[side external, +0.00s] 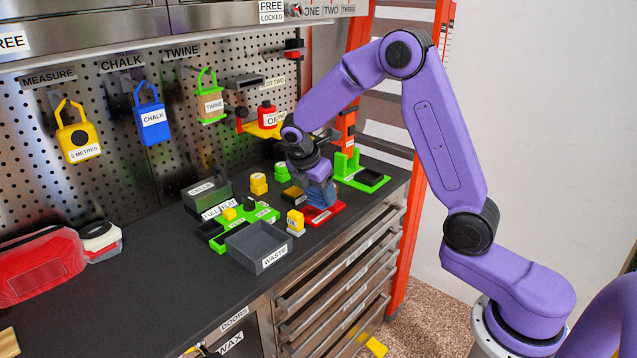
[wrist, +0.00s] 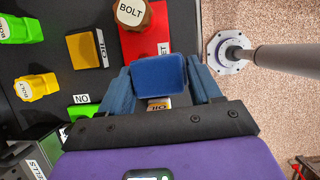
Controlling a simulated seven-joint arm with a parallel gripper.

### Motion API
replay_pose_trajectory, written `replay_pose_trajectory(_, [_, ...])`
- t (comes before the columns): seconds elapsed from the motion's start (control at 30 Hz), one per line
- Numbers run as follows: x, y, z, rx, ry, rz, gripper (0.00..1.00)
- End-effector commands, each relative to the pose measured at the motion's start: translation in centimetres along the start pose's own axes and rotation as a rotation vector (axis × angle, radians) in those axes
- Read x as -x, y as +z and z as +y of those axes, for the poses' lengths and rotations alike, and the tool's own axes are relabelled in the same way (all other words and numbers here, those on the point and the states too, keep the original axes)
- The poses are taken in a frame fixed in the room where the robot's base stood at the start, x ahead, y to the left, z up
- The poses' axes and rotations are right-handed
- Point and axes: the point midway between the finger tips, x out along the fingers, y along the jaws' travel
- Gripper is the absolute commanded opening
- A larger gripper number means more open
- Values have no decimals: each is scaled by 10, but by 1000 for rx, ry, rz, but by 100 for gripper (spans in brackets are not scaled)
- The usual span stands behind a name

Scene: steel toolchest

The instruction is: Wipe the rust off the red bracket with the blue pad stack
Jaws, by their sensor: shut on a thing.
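The blue pad stack (wrist: 158,76) is held between the two blue-grey fingers of my gripper (wrist: 160,84) in the wrist view. In the side view my gripper (side external: 320,190) points down, low over the red bracket (side external: 325,214) near the bench's front edge. The bracket also shows beyond the pad in the wrist view (wrist: 150,42), with part of its label. A brown piece labelled BOLT (wrist: 133,12) stands at the bracket. The pad hides part of the bracket. I cannot tell whether the pad touches it, and I see no distinct rust patch.
A grey WASTE bin (side external: 255,245) and a green tray (side external: 228,230) lie left of the bracket. A green holder (side external: 362,178) is behind to the right. The bench's front edge is close; its middle left is clear.

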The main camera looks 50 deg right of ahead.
Motion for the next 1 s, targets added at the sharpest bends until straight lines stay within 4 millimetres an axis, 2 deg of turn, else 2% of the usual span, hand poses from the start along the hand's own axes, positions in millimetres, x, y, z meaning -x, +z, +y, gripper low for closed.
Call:
replay_pose_trajectory(0.37, [-38, -16, -1, 4, -5, 0, 39])
replay_pose_trajectory(0.43, [-37, -15, 7, 0, 2, 0, 35])
replay_pose_trajectory(1.0, [-40, -14, 57, 0, 1, 0, 35])
